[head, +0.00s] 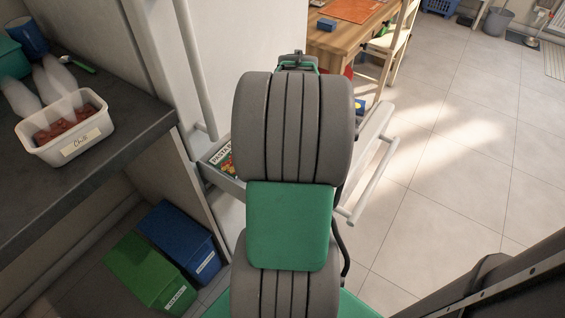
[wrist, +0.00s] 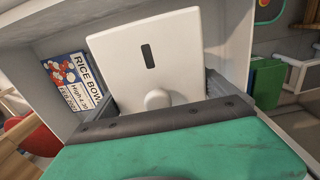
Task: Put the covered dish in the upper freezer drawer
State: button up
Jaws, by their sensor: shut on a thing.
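The covered dish (wrist: 155,40) is white and square, with a round knob (wrist: 157,99) and a dark slot in its lid; it fills the middle of the wrist view. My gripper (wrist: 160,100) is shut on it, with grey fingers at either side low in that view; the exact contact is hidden. White walls and a rice bowl box (wrist: 75,82) stand around the dish. In the head view my arm hides the gripper and dish. A pulled-out drawer (head: 219,180) shows left of the arm, with a pasta box (head: 222,160) in it. I cannot tell how deep the dish sits.
A white front with a bar handle (head: 372,182) juts out right of my arm. A tall handle (head: 196,70) stands at left. The counter (head: 95,155) holds an open chili tub (head: 64,128). Green (head: 148,272) and blue (head: 180,240) bins stand below.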

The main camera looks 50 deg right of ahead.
notch_tip(320, 180, down, 10)
jog(key=shift+r+b, duration=0.15)
jog(key=shift+b, duration=1.05)
jog(key=shift+f, duration=0.2)
jog(key=o, duration=0.4)
jog(key=shift+o, duration=0.2)
notch_tip(320, 180, up, 12)
jog(key=p, duration=0.3)
jog(key=shift+r, duration=0.15)
